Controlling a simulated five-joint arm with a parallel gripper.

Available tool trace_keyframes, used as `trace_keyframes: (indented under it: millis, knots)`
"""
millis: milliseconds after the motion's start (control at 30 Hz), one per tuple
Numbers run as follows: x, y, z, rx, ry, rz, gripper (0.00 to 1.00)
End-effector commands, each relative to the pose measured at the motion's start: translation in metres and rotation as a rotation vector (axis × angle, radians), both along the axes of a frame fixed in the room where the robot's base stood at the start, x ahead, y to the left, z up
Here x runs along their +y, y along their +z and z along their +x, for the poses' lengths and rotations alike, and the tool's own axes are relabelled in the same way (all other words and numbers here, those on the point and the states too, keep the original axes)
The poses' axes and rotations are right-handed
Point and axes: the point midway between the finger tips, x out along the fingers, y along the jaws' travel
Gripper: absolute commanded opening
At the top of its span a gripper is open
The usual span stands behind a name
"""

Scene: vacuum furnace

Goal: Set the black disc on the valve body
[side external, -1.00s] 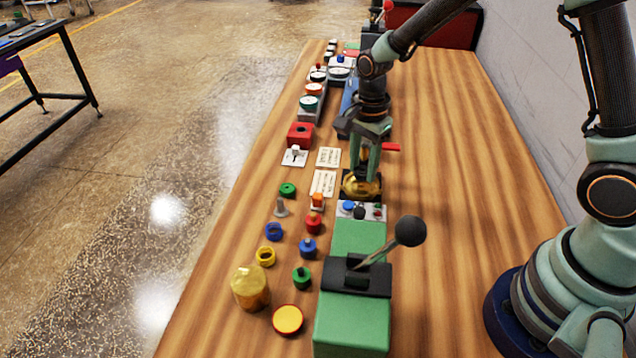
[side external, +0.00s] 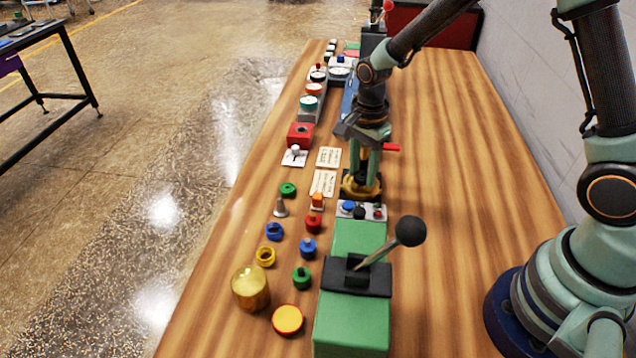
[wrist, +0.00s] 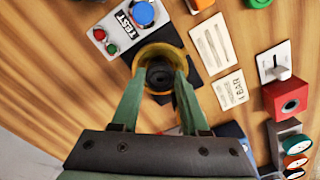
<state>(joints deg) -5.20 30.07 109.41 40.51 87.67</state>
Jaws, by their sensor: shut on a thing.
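My gripper (wrist: 160,76) has its two green fingers pointing down into the mouth of the brass valve body (wrist: 173,49). The fingers are shut on a black disc (wrist: 159,73), which shows between the fingertips, inside the outline of the brass rim. In the side external view my gripper (side external: 366,172) is right over the valve body (side external: 362,191), and the disc is hidden there by the fingers and brass. I cannot tell whether the disc touches the valve body's seat.
A panel with blue, red and green buttons (side external: 361,211) stands close in front of the valve body. A green box with a black-knobbed lever (side external: 409,232) rises nearer the camera. Label cards (side external: 323,184) and small coloured parts lie to the left. The wood to the right is clear.

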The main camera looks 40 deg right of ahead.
Motion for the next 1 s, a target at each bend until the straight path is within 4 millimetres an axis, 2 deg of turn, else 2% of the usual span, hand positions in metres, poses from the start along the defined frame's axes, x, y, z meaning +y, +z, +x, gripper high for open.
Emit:
trace_keyframes:
  millis: [1000]
  knots:
    - [0.000,-0.011,0.000,-0.001,0.000,0.000,0.00]
